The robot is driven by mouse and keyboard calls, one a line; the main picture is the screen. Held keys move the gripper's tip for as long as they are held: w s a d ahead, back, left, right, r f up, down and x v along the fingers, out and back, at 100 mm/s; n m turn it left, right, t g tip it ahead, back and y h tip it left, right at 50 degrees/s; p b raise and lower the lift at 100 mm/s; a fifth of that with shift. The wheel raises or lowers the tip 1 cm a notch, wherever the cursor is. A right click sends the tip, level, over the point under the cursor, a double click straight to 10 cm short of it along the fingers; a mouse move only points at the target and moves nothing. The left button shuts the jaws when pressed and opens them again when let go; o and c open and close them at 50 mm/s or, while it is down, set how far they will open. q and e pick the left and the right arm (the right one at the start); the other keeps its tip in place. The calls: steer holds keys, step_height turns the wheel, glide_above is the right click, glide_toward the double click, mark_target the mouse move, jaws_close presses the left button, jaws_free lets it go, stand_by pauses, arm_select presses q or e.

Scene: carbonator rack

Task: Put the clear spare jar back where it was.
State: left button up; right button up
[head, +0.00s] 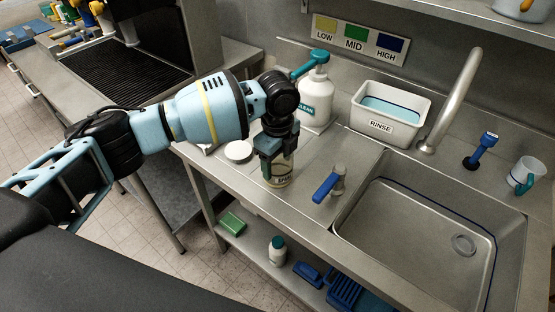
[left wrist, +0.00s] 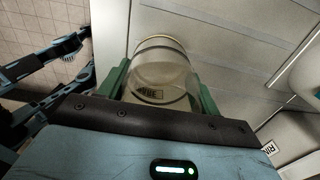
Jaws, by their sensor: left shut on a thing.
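My left gripper (head: 275,160) is shut on the clear spare jar (head: 281,172) at the counter's front part, left of the sink. The jar is upright, with a label partly hidden by the fingers in the head view. In the left wrist view the jar (left wrist: 163,72) sits between the two green fingers of the gripper (left wrist: 163,85), its label facing the camera. I cannot tell whether its base touches the counter. My right gripper is not in view.
A white round lid or dish (head: 238,151) lies left of the jar. The CLEAN pump bottle (head: 316,100) stands behind it, the RINSE tub (head: 392,106) further right. A lower shelf holds small items.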

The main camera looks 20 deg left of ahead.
arm_select(q)
steer(key=o, duration=1.3)
steer(key=shift+f, duration=0.1)
steer(key=shift+c, duration=0.2)
step_height(320, 180, up, 12)
